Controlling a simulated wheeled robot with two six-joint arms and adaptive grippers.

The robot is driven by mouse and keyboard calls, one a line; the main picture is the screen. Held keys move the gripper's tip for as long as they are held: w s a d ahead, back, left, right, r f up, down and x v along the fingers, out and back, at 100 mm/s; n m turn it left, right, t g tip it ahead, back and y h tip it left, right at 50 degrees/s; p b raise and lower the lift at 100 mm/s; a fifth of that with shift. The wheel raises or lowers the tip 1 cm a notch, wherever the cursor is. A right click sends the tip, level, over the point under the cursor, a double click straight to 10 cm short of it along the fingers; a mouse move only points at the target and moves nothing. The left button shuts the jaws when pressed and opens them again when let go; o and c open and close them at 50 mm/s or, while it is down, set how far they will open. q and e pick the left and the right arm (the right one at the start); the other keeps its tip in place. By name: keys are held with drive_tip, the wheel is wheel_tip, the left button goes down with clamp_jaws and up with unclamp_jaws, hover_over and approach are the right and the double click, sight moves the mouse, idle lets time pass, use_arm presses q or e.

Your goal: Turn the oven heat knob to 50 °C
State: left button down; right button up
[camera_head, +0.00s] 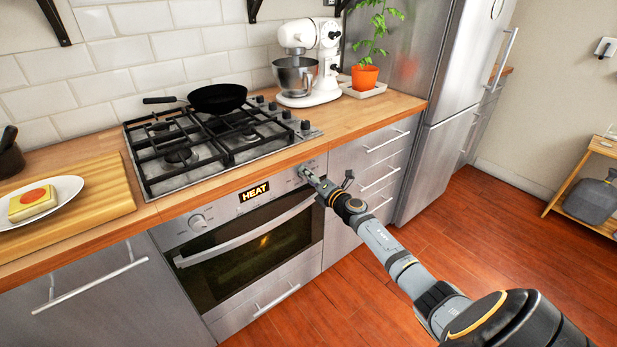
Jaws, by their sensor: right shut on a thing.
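The steel oven (248,250) sits under the counter, with a dark glass door and a long handle. Its panel carries a lit display (254,192) reading "HEAT". One round knob (198,222) is at the panel's left end. My right gripper (306,174) reaches the panel's right end and is shut on the knob there. That knob is mostly hidden behind the gripper, so its pointer and setting cannot be read. My left gripper is not in view.
A gas hob (190,150) with a black pan (217,98) is above the oven. A white stand mixer (322,62) and potted plant (365,77) stand on the counter at right. A plate (66,190) lies at left. The wooden floor at right is clear.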

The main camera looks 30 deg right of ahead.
drive_tip(key=o, duration=1.2)
